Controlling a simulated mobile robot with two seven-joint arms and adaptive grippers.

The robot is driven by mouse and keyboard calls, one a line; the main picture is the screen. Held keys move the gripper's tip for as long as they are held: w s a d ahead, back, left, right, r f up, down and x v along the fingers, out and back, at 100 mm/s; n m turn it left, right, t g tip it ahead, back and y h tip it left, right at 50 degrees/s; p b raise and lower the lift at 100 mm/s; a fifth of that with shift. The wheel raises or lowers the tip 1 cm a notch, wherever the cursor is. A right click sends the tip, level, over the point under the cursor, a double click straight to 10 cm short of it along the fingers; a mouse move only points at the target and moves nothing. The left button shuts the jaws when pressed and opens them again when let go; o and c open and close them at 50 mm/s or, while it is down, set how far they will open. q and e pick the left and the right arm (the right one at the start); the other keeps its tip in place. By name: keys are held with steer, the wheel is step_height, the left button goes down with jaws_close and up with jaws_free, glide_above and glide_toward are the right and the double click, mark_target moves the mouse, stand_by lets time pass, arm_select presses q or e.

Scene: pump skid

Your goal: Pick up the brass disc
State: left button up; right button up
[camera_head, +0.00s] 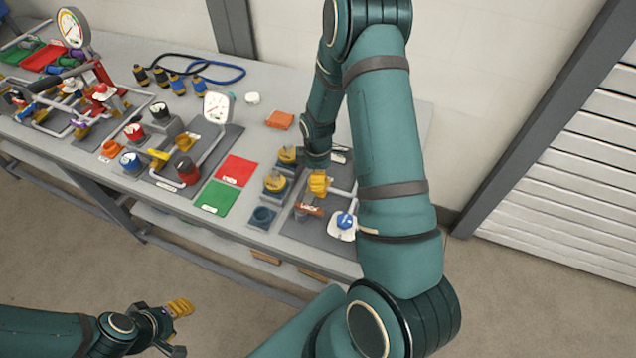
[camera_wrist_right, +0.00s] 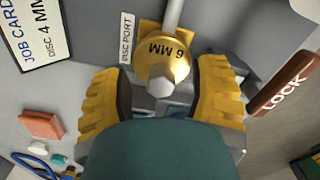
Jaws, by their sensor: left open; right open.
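In the right wrist view a brass disc (camera_wrist_right: 165,58) marked 6 MM sits at a square brass plate labelled DISC PORT, in line with a grey pipe. My right gripper (camera_wrist_right: 162,100) is open, its yellow pads on either side just below the disc. I see no clear contact. In the head view my right gripper (camera_head: 318,183) is over the pipe rig at the bench's right end and seems to hide that disc. Two more brass pieces (camera_head: 275,183) (camera_head: 287,154) stand in dark holders left of it. My left gripper (camera_head: 178,328) is open and empty, off the bench.
A brown LOCK handle (camera_wrist_right: 285,82) is close right of the right gripper; a job card (camera_wrist_right: 35,35) reads DISC 4 MM. An empty dark holder (camera_head: 263,217) stands near the bench's front edge. Red (camera_head: 236,170) and green (camera_head: 215,197) mats lie left. Gauges and pipework fill the left side.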

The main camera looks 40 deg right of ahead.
jaws_close()
step_height(320, 180, up, 10)
steer(key=shift+r, duration=0.1)
stand_by(0.6)
steer(key=shift+w+a, duration=0.1)
